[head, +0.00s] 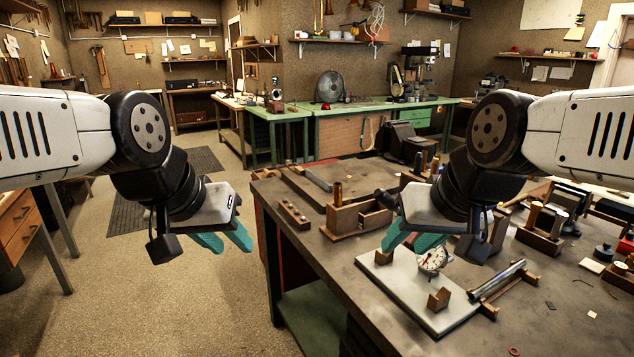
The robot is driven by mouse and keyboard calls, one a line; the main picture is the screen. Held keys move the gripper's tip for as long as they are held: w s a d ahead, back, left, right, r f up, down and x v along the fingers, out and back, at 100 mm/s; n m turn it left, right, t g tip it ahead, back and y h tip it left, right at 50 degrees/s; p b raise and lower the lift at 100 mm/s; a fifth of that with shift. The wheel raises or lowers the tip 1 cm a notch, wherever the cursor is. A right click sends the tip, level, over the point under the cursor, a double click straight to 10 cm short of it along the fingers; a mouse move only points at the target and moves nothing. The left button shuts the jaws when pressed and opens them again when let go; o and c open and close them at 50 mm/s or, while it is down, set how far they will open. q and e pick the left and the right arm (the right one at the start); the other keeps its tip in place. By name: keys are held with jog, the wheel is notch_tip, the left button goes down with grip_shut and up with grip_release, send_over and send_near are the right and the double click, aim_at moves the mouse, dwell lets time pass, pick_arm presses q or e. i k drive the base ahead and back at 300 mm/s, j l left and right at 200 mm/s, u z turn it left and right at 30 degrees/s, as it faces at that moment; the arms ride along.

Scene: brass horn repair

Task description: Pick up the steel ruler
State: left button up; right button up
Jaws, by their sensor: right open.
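I cannot make out the steel ruler with certainty. A thin flat grey bar (318,180) lies near the far left of the workbench (345,272), too small to identify. My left gripper (236,248) hangs over the floor, left of the bench, with its teal fingers apart and nothing between them. My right gripper (412,244) is over the bench, open and empty, above or in front of a pale plate (395,290). Its arm hides part of the bench behind it.
A dial gauge (432,259) stands on the plate. A metal tube (497,280) rests on a wooden cradle to the right. A wooden block rack (356,219) and a small holed block (294,214) sit at left. The bench's front left is clear.

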aim_at(328, 188)
jog(key=z, duration=1.45)
jog(key=u, duration=1.55)
jog(key=i+j+u, duration=0.1)
jog(key=u, duration=0.75)
jog(key=i, duration=1.35)
